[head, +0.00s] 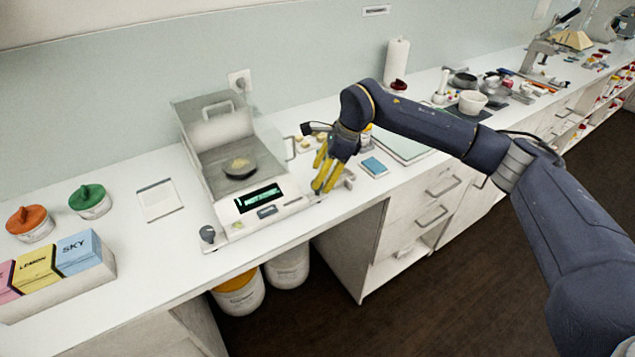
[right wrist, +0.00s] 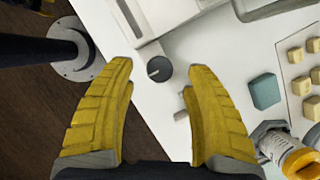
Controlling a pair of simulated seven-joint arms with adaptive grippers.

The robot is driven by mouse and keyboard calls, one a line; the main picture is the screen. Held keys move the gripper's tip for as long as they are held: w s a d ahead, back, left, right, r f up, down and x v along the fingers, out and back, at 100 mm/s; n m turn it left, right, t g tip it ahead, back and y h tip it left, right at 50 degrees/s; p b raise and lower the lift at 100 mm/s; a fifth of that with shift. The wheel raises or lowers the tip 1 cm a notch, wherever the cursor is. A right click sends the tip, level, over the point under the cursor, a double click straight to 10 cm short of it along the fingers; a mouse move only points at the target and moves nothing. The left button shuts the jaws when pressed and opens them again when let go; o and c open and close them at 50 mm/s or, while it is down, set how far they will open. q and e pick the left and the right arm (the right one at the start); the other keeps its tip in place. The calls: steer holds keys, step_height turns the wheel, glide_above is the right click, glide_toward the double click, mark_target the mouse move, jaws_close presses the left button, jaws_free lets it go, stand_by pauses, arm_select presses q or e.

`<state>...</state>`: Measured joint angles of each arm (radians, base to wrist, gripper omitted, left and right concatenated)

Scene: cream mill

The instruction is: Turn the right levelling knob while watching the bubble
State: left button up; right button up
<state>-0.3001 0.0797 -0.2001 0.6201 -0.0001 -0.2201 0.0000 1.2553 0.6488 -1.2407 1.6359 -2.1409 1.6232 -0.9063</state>
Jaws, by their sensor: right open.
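The balance (head: 240,172) stands on the white counter, with a clear draft shield, a dark pan holding a small heap, and a lit green display (head: 258,198). A dark levelling knob (head: 207,234) shows at its front left corner. In the right wrist view, a dark round knob with a pale line (right wrist: 159,69) lies beside the white balance body, between and just beyond my fingertips. My right gripper (head: 323,186) is at the balance's front right corner, its yellow fingers (right wrist: 158,80) spread and empty. That knob is not clear in the head view. I cannot make out the bubble.
A teal block (right wrist: 265,91), several cream cubes and an orange-capped bottle (right wrist: 300,160) lie close to my right finger. A blue pad (head: 374,167) is right of the gripper. Orange (head: 28,221) and green (head: 90,200) lidded jars and a box of coloured packs stand left.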

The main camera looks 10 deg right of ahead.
steer(key=shift+x, duration=1.45)
steer(key=shift+c, duration=0.3)
jaws_close()
